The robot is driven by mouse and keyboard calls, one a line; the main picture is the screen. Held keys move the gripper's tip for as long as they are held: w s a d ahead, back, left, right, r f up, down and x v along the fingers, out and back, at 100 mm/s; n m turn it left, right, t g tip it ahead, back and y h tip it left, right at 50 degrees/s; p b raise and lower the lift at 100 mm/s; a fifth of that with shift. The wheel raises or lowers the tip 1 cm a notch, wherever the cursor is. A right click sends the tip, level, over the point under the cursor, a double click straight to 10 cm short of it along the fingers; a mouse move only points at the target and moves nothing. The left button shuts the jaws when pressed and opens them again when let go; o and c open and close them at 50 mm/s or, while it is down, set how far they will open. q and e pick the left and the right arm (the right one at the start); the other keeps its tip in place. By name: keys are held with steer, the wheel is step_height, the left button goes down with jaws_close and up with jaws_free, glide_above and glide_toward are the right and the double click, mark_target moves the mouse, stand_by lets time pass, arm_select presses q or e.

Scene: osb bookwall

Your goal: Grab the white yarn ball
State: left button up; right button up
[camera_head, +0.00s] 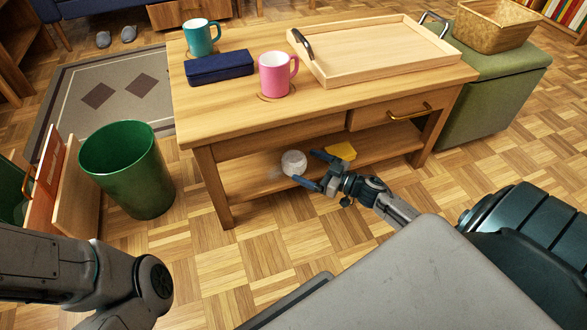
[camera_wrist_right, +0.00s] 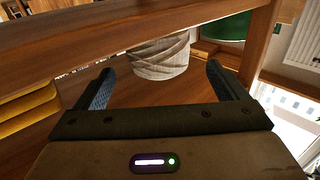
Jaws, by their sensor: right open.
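The white yarn ball (camera_head: 293,163) sits on the lower shelf of the wooden table (camera_head: 225,113), near the shelf's left part. It also shows in the right wrist view (camera_wrist_right: 160,58), straight ahead between the fingertips. My right gripper (camera_head: 312,169) is open at the front edge of the shelf. In the right wrist view its two fingers (camera_wrist_right: 158,84) stand apart, with the ball a little beyond them. I cannot tell whether a finger touches the ball. My left arm shows at the lower left, but its gripper is out of view.
A yellow object (camera_head: 341,151) lies on the shelf close to my right gripper. The tabletop above holds a pink mug (camera_head: 275,75), a teal mug (camera_head: 200,39), a dark blue case (camera_head: 219,67) and a wooden tray (camera_head: 350,73). A green bin (camera_head: 130,170) stands left.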

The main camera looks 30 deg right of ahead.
mark_target(294, 160)
steer(key=b+x, duration=0.2)
steer(key=x, duration=0.2)
steer(key=shift+w+a+f, duration=0.1)
steer(key=shift+w+a, duration=0.05)
steer(key=shift+w, duration=0.05)
steer(key=shift+w+a, duration=0.25)
steer(key=shift+w, duration=0.25)
steer(key=c, duration=1.1)
steer(key=shift+r, duration=0.2)
